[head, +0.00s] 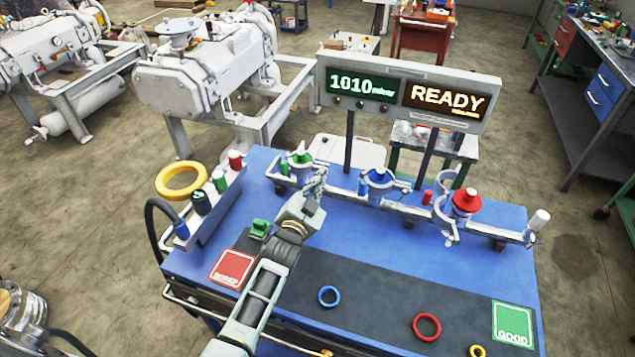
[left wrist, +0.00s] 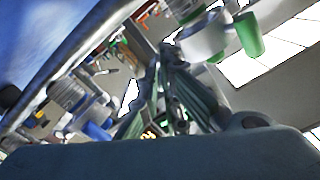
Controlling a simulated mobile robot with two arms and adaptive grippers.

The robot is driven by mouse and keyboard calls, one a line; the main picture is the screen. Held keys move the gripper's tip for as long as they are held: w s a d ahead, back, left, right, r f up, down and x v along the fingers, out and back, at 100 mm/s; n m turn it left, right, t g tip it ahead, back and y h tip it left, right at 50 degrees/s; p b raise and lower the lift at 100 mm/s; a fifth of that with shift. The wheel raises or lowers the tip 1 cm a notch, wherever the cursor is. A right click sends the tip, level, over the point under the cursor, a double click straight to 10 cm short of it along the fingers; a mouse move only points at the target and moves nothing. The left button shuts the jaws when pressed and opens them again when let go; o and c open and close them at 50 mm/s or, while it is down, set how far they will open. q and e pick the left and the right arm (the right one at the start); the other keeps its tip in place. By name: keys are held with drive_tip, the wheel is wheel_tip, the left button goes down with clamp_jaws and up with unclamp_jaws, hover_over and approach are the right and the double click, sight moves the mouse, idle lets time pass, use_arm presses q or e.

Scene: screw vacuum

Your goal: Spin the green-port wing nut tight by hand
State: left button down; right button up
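The green port (head: 300,160) is at the left of the pipe along the blue bench's back edge, with a green cap on a light metal fitting. Its wing nut is too small to make out. My left gripper (head: 319,178) is just right of and in front of this port, apparently not touching it. Its fingertips come together and look shut, with nothing visible between them. In the left wrist view the fingers (left wrist: 170,65) point up, with a pale cylinder (left wrist: 203,38) and a green part (left wrist: 249,35) close by at upper right. My right gripper is not in view.
A blue-capped port (head: 379,177) and a red-capped port (head: 466,202) stand farther right. A display (head: 408,94) reads 1010 and READY above the bench. A rack (head: 215,205) of coloured pieces is at left. Rings, including a blue one (head: 329,296), lie on the dark mat.

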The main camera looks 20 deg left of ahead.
use_arm(q)
drive_tip(key=shift+s+f, duration=0.1)
drive_tip(key=shift+f, duration=0.2)
drive_tip(key=c, duration=2)
unclamp_jaws()
drive_tip(key=shift+d+r, duration=0.1)
drive_tip(key=shift+r, duration=0.1)
drive_tip(key=s, duration=1.2)
drive_tip(key=shift+a, duration=0.25)
